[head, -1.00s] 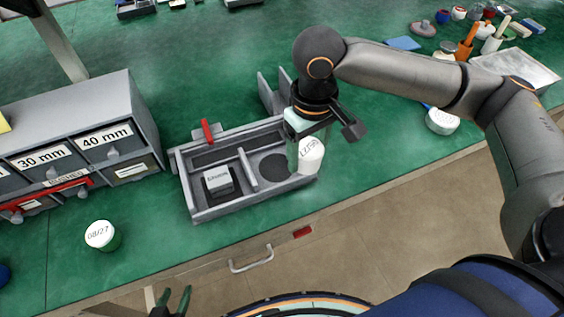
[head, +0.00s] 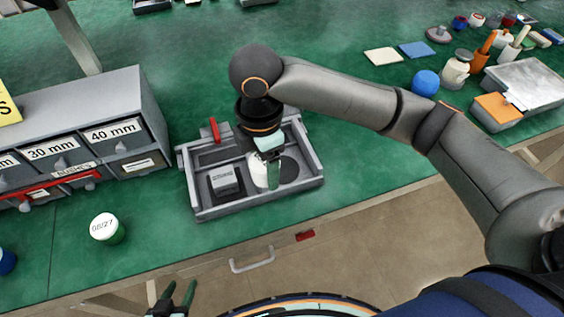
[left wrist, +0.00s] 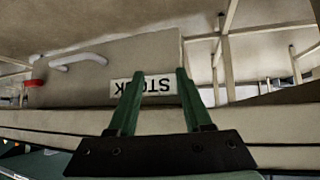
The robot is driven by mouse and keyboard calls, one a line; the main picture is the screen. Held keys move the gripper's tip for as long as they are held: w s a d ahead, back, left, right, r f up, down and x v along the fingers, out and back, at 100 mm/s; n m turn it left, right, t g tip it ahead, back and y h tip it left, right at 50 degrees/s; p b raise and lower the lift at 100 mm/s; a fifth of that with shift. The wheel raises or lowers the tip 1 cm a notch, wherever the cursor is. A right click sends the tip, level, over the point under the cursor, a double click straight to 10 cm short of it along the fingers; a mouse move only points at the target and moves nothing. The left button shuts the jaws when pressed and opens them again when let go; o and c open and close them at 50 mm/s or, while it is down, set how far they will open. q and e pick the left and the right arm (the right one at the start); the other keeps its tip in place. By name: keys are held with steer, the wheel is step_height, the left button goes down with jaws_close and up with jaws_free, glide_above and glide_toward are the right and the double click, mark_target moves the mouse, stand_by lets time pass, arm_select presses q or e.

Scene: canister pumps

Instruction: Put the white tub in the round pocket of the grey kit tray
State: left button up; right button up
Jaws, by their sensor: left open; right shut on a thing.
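The white tub (head: 259,174) is held upright by my right gripper (head: 267,168), which is shut on it. They are over the grey kit tray (head: 255,201), near its middle divider. The round pocket (head: 289,170) is a dark disc just right of the tub and looks empty. I cannot tell how high the tub is above the tray floor. My left gripper (head: 175,292) is open and empty below the table's front edge. Its fingers also show in the left wrist view (left wrist: 155,90), pointing at a drawer front with a label.
A small grey labelled box (head: 224,180) sits in the tray's left compartment. A red clamp handle (head: 214,129) stands at its back edge. A green tub with a white lid (head: 106,228) stands left of the tray. A drawer cabinet (head: 95,120) is further left. Table in front is clear.

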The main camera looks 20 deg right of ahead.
steer(key=w+d+f, duration=0.2)
steer(key=w+d, duration=0.1)
steer(key=w, duration=0.1)
steer(key=b, duration=0.1)
glide_above(282, 170)
steer(key=f, duration=0.5)
steer(key=shift+s+a+f, duration=0.1)
steer(key=shift+s+a, duration=0.15)
steer(key=shift+w+d+f, duration=0.1)
steer(key=shift+f, duration=0.1)
steer(key=shift+w+d+f, duration=0.15)
steer(key=shift+f, duration=1.6)
steer(key=o, duration=1.4)
steer(key=shift+f, duration=0.1)
steer(key=shift+o, duration=0.2)
step_height(282, 170, up, 12)
steer(key=shift+p, duration=0.4)
